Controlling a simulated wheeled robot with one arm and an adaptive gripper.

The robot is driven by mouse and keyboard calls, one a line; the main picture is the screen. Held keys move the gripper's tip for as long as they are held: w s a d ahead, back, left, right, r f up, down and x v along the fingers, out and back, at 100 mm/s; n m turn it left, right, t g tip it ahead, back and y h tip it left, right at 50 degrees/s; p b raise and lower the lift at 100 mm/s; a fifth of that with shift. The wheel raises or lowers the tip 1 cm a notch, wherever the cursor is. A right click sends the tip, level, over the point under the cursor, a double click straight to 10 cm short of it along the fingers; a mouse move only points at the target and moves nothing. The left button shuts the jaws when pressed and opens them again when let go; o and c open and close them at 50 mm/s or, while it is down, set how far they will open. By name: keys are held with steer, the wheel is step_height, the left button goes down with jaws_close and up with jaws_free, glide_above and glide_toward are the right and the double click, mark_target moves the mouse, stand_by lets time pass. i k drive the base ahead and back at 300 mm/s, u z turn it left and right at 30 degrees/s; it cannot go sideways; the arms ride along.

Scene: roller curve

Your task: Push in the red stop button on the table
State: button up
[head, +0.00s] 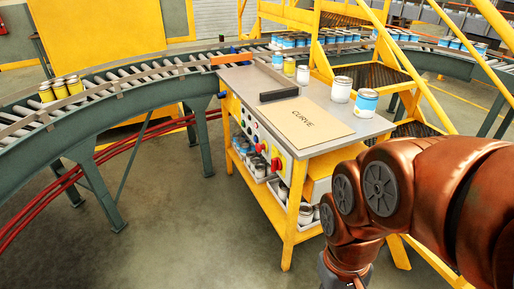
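The table (338,128) has a grey top and yellow legs. A control panel (246,127) runs along its left side, below the top. A red button (276,164) on a yellow plate sits near the panel's front end and stands out from it. A smaller red control (260,147) is farther back; I cannot tell which of the two is the stop button. My copper-coloured arm comes in from the right and bends down in front of the table. Its end runs off the bottom edge, so my gripper is out of the picture.
Cans also stand on the lower shelf. A roller conveyor (130,83) curves behind, with red pipes (60,185) below it. Yellow stairs (415,75) rise behind the table. The floor left of the table is clear.

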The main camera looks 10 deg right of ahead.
mark_target(259, 147)
steer(key=u, duration=0.55)
steer(key=k, duration=1.35)
steer(key=z, duration=0.05)
steer(key=i, duration=1.05)
steer(key=u, duration=0.35)
steer(key=i, duration=0.8)
steer(key=u, duration=0.75)
